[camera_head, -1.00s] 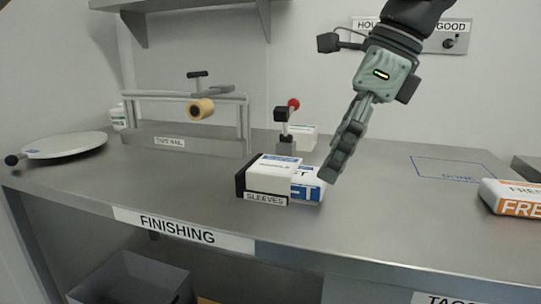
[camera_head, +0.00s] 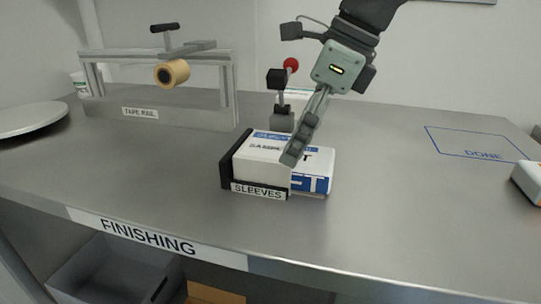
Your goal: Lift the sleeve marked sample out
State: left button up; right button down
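A white sleeve with blue print and the partly readable word "SAMPLE" (camera_head: 255,160) lies flat in a black holder labelled SLEEVES (camera_head: 228,178) on the steel bench. Another white-and-blue pack with large letters (camera_head: 318,180) sits against its right side. My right gripper (camera_head: 291,160) comes down from the upper right, with its fingertips over the right end of the sample sleeve. The fingers are seen edge-on, so I cannot tell whether they are open or touch the sleeve. They hide part of the print. My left gripper is out of view.
A tape rail (camera_head: 160,108) with a tan roll stands at the back left. A red-knobbed post (camera_head: 282,98) stands just behind the sleeves. A round white disc (camera_head: 28,119) is at the far left. The DONE outline (camera_head: 480,145) at right is empty.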

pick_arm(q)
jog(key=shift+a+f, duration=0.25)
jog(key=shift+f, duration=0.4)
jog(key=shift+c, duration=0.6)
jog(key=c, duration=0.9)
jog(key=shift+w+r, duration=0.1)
